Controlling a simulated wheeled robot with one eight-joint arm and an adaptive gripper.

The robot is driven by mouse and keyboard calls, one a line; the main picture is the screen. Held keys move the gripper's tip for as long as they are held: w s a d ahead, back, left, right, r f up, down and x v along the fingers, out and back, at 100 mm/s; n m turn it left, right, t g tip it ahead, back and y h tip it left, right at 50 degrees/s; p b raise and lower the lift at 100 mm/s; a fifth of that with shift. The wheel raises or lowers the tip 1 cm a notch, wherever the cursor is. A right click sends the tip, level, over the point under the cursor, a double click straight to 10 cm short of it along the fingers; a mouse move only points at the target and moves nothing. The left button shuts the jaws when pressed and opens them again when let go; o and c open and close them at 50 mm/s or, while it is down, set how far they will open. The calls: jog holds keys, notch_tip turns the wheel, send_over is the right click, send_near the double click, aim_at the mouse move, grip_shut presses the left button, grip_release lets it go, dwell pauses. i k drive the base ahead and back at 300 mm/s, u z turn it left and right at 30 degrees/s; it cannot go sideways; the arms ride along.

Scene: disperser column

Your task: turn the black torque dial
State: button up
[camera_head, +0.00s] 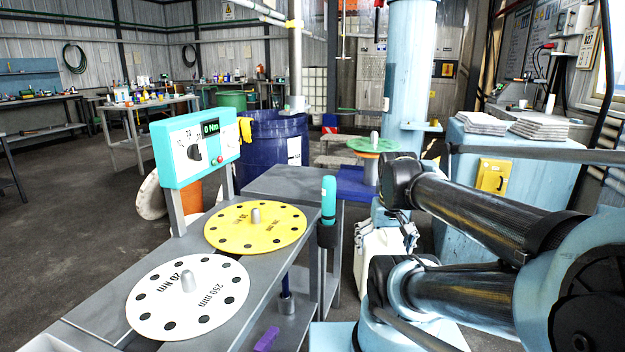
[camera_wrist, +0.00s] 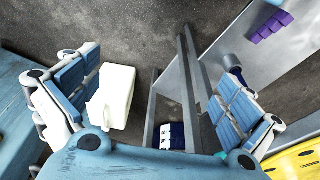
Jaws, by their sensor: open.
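The black torque dial (camera_head: 194,153) is a small dark knob on the white face of a teal control box (camera_head: 176,170) at the left in the head view. Printed marks surround it, and a small display (camera_head: 210,128) beside it reads 0 Nm. A red button (camera_head: 220,160) sits to its lower right. In the wrist view my gripper (camera_wrist: 160,95) is open, its two blue padded fingers wide apart with nothing between them but floor, bench legs and a white canister beyond. The dial does not show in the wrist view. My gripper is well apart from the dial, on the right side of the bench.
A grey bench (camera_head: 262,262) carries a yellow disc (camera_head: 256,227) and a white disc (camera_head: 188,298), each with an upright peg. A teal-handled tool (camera_head: 328,200) stands at its right edge. A white canister (camera_head: 378,265) stands on the floor. A blue drum (camera_head: 272,150) stands behind.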

aim_at(194, 151)
jog(key=u, duration=0.05)
jog(key=k, duration=0.5)
jog(key=u, duration=0.5)
jog(key=k, duration=1.65)
jog(key=z, duration=0.4)
jog(key=i, duration=1.05)
